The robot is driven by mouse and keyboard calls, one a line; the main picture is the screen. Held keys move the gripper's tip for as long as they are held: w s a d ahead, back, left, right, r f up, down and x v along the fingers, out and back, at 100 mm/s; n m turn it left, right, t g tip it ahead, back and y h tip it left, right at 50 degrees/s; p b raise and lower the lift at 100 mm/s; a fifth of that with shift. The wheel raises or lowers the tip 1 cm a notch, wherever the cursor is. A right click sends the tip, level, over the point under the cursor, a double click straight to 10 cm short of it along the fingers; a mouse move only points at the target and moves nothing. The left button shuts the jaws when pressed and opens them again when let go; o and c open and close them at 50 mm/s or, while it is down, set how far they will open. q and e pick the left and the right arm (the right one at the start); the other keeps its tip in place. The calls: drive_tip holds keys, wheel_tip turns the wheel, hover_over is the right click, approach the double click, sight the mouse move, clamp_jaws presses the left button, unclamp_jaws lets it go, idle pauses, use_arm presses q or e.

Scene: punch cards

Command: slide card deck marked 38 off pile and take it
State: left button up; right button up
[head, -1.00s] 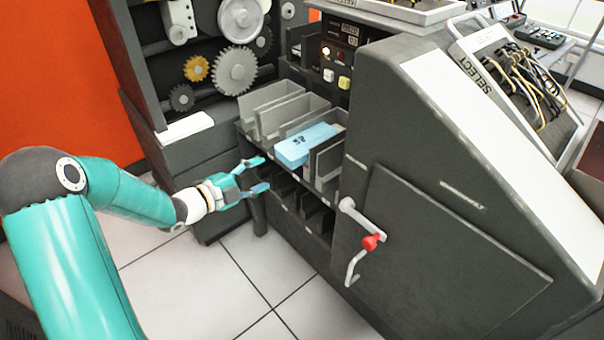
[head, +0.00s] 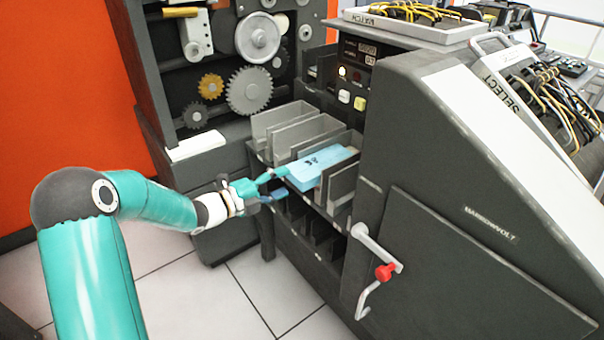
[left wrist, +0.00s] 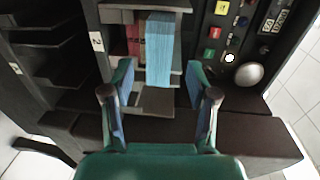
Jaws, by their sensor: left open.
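The light blue card deck (head: 322,166), with dark marks on top that look like 38, lies in the tray rack of the dark machine and sticks out toward my arm. My left gripper (head: 281,183) is open at the deck's near end. In the left wrist view the deck (left wrist: 159,52) shows its striped card edges, centred between the two spread fingers (left wrist: 160,82). I see a gap on each side, so the gripper is not shut on it. Reddish cards (left wrist: 133,38) show beside the deck there. My right gripper is not in view.
Grey upright dividers (head: 290,130) stand left of and behind the deck, and another (head: 341,185) stands close on its right. Dark slots lie below. A crank with a red knob (head: 384,272) projects at the lower right. The tiled floor in front is clear.

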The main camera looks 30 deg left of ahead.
sight(293, 180)
use_arm(q)
drive_tip(key=b+x, duration=0.2)
drive_tip(key=x, duration=0.2)
drive_tip(key=shift+d+f, duration=0.1)
drive_tip(key=shift+f, duration=0.1)
drive_tip(key=shift+b+x, duration=0.4)
drive_tip(key=shift+x, duration=0.95)
drive_tip(key=shift+r, duration=0.15)
clamp_jaws()
drive_tip(key=shift+r, duration=0.1)
drive_tip(key=shift+r+p, duration=0.6)
drive_tip(key=shift+r, duration=1)
